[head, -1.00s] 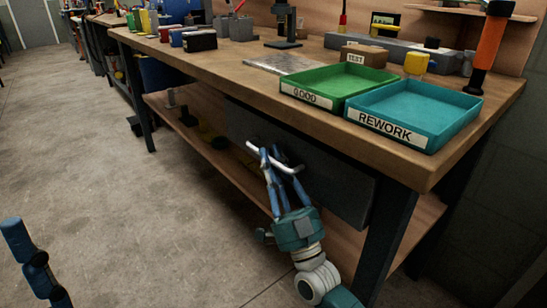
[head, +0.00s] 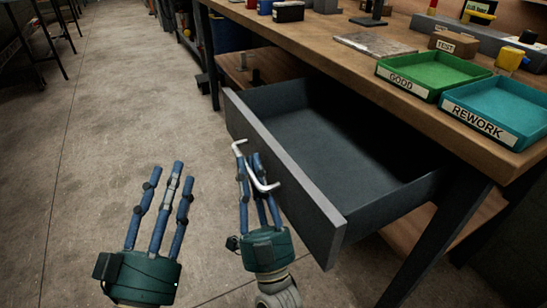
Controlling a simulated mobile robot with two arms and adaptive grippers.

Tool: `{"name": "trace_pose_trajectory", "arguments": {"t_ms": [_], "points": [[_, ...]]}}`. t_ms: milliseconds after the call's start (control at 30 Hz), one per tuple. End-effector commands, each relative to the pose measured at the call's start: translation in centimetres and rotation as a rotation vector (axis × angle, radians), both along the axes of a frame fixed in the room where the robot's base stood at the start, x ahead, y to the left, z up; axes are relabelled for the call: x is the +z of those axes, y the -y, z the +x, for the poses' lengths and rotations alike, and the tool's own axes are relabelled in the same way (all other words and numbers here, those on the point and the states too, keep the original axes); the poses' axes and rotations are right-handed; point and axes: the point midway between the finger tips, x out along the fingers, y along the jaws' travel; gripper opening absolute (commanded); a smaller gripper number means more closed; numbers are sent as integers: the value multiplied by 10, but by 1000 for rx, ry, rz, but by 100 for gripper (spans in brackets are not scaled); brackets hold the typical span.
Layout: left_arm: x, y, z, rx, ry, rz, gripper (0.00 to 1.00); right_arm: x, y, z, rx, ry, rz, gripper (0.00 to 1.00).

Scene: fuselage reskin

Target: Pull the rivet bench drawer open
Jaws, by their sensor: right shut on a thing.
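The rivet bench drawer (head: 290,182) is dark grey and stands well out from under the bench top in the head view. Its inside looks empty. A light bar handle (head: 250,166) is on its front. My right gripper (head: 254,168) is at the handle, its blue fingers shut around the bar. My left gripper (head: 167,180) is to the left of the drawer, over the floor. Its fingers are spread open and hold nothing.
The wooden bench top (head: 330,50) carries a green GOOD tray (head: 432,70), a teal REWORK tray (head: 497,108), a flat metal plate (head: 375,45) and a TEST block (head: 455,42). A bench leg (head: 435,245) stands right of the drawer. The floor (head: 100,130) at left is clear.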

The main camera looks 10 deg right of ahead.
Motion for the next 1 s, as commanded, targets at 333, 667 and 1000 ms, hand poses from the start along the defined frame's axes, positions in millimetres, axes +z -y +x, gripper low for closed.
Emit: {"name": "trace_pose_trajectory", "arguments": {"t_ms": [333, 667, 1000], "points": [[-7, 0, 2, 1, -29, 8, 40, -2, -11, -4, 2, -2, 1, 0], [-7, 0, 2, 1, -28, 8, 40, -2, -10, -4, 2, -2, 1, 24], [-6, 0, 2, 1, -25, 7, 40, -10, -9, -12, 1, -4, -1, 24]]}}
